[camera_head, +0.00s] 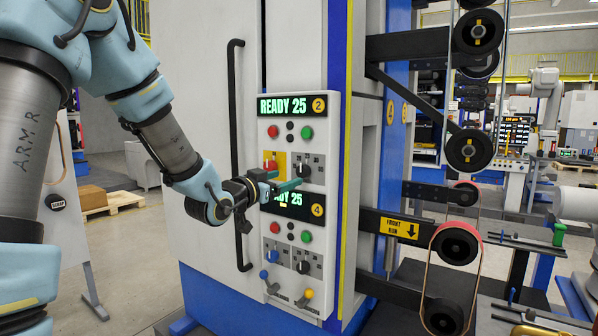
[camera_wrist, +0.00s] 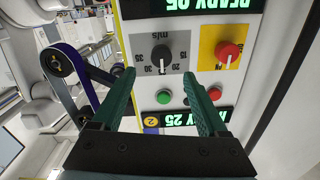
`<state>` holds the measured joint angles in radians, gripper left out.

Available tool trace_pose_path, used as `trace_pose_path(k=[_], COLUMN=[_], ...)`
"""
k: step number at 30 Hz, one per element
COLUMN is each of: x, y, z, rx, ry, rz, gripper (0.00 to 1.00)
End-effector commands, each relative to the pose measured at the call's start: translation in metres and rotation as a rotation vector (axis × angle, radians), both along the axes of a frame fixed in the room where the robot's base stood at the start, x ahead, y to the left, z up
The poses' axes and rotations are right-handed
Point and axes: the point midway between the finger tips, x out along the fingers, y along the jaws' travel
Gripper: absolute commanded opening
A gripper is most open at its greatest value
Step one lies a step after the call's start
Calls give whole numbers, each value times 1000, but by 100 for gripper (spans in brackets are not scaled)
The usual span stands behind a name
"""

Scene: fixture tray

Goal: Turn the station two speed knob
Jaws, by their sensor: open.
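The station two speed knob (camera_head: 304,170) is a black knob on a grey plate, right of a red knob on a yellow plate, below the READY 25 display with badge 2 (camera_head: 318,105). The upside-down wrist view shows the black knob (camera_wrist: 157,64) with a white mark and a numbered m/s scale around it. My gripper (camera_head: 287,182) is open, its green fingers reaching toward the panel just below the knob. In the wrist view the fingertips (camera_wrist: 158,80) stand apart, one on each side of the knob's column. Nothing is between them, and contact with the panel cannot be told.
The red knob on yellow (camera_wrist: 228,53) is close beside one finger. The station four panel (camera_head: 292,255) is below, partly hidden by my gripper. A black vertical handle (camera_head: 236,90) stands left of the panels.

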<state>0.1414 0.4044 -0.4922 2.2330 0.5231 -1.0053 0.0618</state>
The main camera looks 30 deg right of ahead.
Motion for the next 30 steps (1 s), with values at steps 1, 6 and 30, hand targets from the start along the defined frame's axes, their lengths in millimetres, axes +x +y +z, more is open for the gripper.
trace_pose_path(k=[1,6,30], x=[5,22,41], y=[-9,-37,-68], z=[3,3,-1], rx=[0,0,3], ry=[3,4,2], rz=[-2,-1,3], gripper=[76,76,58])
